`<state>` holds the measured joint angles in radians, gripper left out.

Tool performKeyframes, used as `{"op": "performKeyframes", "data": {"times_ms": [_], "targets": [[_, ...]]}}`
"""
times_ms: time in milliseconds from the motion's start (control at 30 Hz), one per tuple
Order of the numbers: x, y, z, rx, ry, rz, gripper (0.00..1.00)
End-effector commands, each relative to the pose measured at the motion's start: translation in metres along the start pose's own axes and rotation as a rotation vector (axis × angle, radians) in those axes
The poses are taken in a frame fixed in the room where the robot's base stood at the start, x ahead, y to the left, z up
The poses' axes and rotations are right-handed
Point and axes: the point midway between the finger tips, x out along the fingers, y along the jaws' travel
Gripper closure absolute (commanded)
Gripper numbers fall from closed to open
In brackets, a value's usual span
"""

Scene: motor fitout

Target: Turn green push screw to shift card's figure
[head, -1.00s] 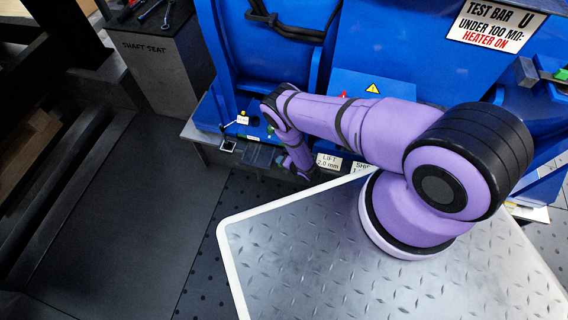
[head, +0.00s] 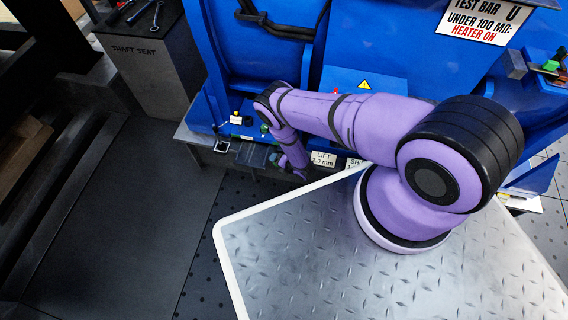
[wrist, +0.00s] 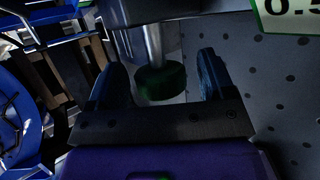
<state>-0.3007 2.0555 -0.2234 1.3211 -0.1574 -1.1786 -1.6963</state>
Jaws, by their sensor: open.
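In the wrist view a dark green knob, the green push screw (wrist: 162,82), hangs on a bright metal shaft. My gripper (wrist: 160,78) is open, with one finger on each side of the green knob. A gap shows between the knob and each finger, wider at the right. In the head view my arm hides most of this spot. The card with the green border (wrist: 290,14) is at the upper right of the wrist view. Its figure is cut off and reads "0.5" in part.
A large blue machine (head: 370,50) stands behind my arm, with a "LIFT 2.0 mm" label (head: 323,159) at its foot. A grey block marked "SHAFT SEAT" (head: 150,75) stands at the upper left. Dark perforated floor (head: 235,195) lies clear in front.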

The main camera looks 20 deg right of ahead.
Motion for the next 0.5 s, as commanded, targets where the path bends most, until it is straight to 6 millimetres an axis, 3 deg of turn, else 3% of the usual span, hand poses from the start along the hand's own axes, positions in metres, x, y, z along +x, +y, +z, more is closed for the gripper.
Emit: {"op": "performKeyframes", "data": {"times_ms": [500], "targets": [[-0.084,0.000,0.000,0.000,0.000,-0.002,0.24]]}}
